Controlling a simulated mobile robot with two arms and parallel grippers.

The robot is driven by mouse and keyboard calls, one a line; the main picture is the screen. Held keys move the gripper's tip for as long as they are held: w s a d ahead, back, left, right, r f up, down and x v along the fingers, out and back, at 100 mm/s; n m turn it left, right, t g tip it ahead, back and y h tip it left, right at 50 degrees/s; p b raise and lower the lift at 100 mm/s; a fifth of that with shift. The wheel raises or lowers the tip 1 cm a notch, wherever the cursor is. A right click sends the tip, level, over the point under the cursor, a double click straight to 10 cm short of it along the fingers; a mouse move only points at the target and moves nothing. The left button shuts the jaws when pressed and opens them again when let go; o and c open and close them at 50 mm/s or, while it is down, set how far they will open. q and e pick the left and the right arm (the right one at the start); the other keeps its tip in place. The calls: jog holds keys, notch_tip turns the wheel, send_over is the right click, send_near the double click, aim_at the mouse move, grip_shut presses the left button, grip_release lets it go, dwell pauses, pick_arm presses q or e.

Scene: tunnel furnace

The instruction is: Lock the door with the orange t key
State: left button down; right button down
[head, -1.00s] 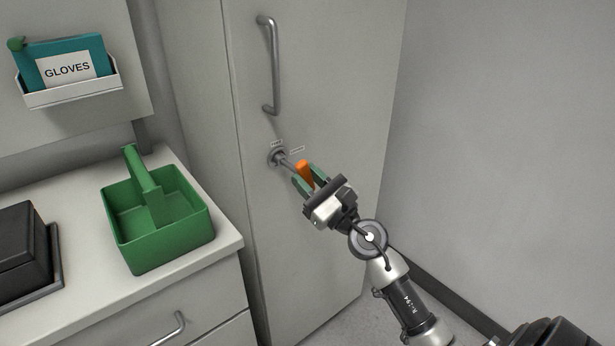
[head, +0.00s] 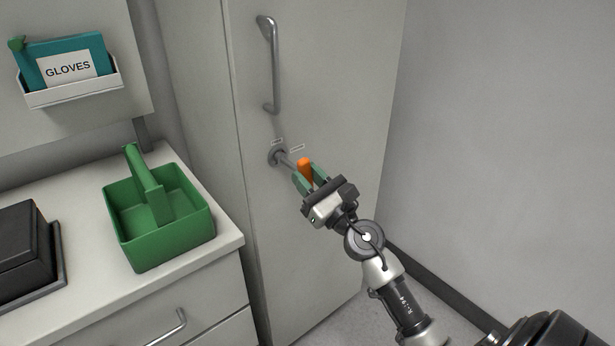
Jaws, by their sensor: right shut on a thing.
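The tall grey cabinet door (head: 330,75) is closed flush as far as I can see, with a round lock (head: 276,154) below its bar handle. The orange t key (head: 304,168) has an orange grip and a grey shaft. Its shaft points to the lock and its tip appears to be in it; the exact depth is hidden. My right gripper (head: 307,178), with green finger pads, is shut on the orange grip just in front of the door. My left gripper is not in view.
A vertical bar handle (head: 272,65) is above the lock. On the left, a counter (head: 85,290) bears a green caddy (head: 165,240) and a black box (head: 22,245). A glove holder (head: 72,92) hangs above. A wall (head: 510,140) is on the right.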

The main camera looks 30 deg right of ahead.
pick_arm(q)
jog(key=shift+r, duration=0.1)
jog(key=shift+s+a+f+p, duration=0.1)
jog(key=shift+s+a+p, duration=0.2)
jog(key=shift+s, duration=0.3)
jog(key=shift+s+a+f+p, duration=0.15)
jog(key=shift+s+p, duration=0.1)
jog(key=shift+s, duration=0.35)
pick_arm(e)
jog(key=shift+m+h, duration=0.6)
jog(key=shift+m, duration=0.5)
jog(key=shift+r+m+h+p, duration=0.1)
jog(key=shift+m+h+p, duration=0.25)
jog(key=shift+m, duration=0.25)
jog(key=shift+m+h+p, duration=0.35)
jog(key=shift+m+h, duration=0.1)
jog(key=shift+m, duration=0.35)
jog(key=shift+m+h, duration=0.4)
jog(key=shift+m, duration=0.1)
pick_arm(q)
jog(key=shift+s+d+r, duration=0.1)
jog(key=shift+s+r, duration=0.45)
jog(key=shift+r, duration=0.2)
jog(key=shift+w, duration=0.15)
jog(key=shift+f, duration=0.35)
pick_arm(e)
jog(key=shift+n+y, duration=0.4)
jog(key=shift+n, duration=0.1)
